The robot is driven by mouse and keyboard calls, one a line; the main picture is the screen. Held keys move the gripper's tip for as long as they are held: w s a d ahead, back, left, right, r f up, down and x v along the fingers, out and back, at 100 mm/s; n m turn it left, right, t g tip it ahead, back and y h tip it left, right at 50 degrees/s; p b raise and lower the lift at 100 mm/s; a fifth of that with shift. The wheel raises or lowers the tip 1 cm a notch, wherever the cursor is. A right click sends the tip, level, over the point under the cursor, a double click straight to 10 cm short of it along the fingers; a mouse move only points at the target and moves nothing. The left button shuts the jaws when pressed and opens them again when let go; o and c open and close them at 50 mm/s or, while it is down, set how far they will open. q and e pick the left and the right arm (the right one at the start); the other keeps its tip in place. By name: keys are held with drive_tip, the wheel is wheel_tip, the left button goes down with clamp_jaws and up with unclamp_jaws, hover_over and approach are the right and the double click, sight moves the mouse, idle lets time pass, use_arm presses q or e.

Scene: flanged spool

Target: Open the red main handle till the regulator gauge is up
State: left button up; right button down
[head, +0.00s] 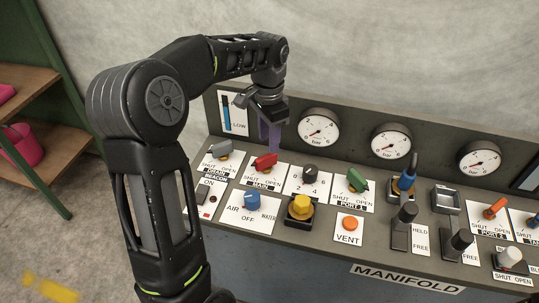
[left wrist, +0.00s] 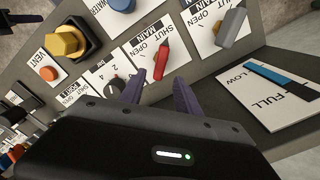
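The red main handle (head: 264,161) sits on the white card marked MAIN, with SHUT and OPEN, at the left of the sloped panel. In the left wrist view the red handle (left wrist: 161,61) lies just beyond the fingertips, roughly between them. My left gripper (head: 270,141) hangs behind and above the handle in the head view. In the left wrist view its purple fingers (left wrist: 158,86) are apart with nothing held. Three round bar gauges (head: 319,127) (head: 391,140) (head: 479,159) stand along the back; their needles are too small to read surely. My right gripper is out of view.
A grey handle (head: 221,149) is left of the red one, a dark knob (head: 310,170) and green handle (head: 357,181) right. A blue knob (head: 252,200) and yellow knob (head: 300,207) sit in front. A green-framed shelf (head: 62,85) stands at far left.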

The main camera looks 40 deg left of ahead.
sight(268, 155)
use_arm(q)
wheel_tip(268, 155, down, 7)
drive_tip(key=shift+f+p, duration=0.15)
drive_tip(key=shift+p, duration=0.25)
clamp_jaws()
idle(0.5)
